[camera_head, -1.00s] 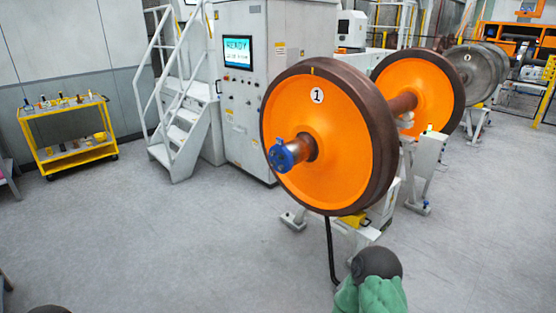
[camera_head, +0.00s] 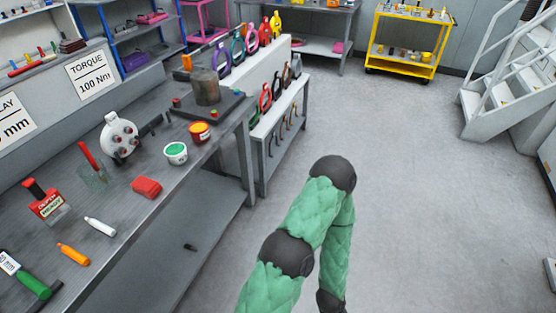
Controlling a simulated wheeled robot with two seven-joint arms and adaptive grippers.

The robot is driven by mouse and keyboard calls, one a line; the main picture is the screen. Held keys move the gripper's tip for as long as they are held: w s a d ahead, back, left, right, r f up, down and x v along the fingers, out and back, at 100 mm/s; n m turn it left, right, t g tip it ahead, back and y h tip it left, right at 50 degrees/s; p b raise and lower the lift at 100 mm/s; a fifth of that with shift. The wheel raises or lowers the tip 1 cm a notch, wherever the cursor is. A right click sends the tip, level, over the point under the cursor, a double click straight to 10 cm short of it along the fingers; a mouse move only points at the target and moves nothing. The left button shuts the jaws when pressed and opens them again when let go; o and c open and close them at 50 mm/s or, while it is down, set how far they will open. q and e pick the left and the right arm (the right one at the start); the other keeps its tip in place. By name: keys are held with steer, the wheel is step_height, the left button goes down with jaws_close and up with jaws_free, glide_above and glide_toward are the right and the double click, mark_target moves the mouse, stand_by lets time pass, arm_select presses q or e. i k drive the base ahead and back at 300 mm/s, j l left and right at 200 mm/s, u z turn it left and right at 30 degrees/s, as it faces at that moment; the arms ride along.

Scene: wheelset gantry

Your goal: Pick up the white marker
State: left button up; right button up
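The white marker (camera_head: 100,227) lies on the grey workbench (camera_head: 150,209) at the left of the head view, near the bench's front edge. An orange marker (camera_head: 73,254) lies a little nearer to me, below it in the picture. A red block (camera_head: 146,187) is to its upper right. One of my arms, in a green sleeve with dark joints, shows over the floor to the right of the bench. No gripper fingers show in this view.
A rack of coloured calipers (camera_head: 265,97) stands beyond. A yellow cart (camera_head: 402,58) is at the back. The floor (camera_head: 420,180) is clear.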

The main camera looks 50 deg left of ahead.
mark_target(107, 231)
steer(key=u, duration=3.4)
steer(key=i+l, duration=0.3)
steer(key=l, duration=0.2)
steer(key=i+l+u, duration=0.15)
steer(key=l+u, duration=0.2)
steer(key=i+l+u, duration=0.1)
steer(key=l+u, duration=0.2)
steer(key=i+l+u, duration=0.1)
steer(key=l+u, duration=0.25)
steer(key=j, duration=0.1)
